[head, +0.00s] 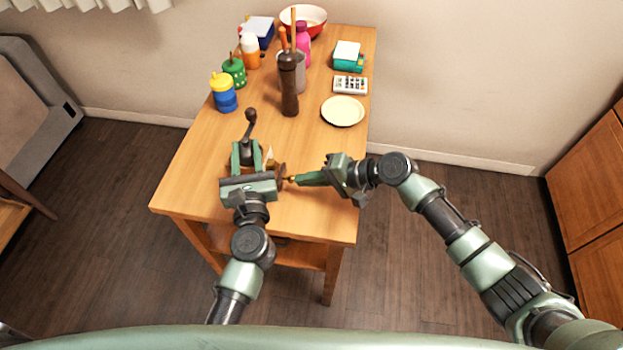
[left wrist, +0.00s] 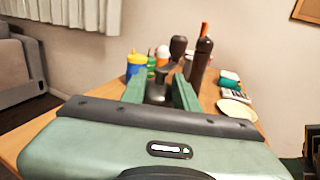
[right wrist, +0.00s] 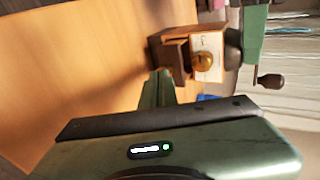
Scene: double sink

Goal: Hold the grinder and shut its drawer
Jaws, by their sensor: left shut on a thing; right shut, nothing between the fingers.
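The grinder has a grey metal top (left wrist: 157,92) with a dark crank (head: 250,116), and it stands on the table's near part. My left gripper (head: 248,152) is shut on the metal top, one finger on each side. Most of the body is hidden in the head view.
On the wooden table (head: 320,210), a tall dark mill (head: 289,88) stands behind the grinder. Several containers, including a blue-and-yellow one (head: 223,93), line the back left. A plate (head: 342,111), a calculator (head: 350,85) and a red bowl (head: 303,20) are further back. The right front is clear.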

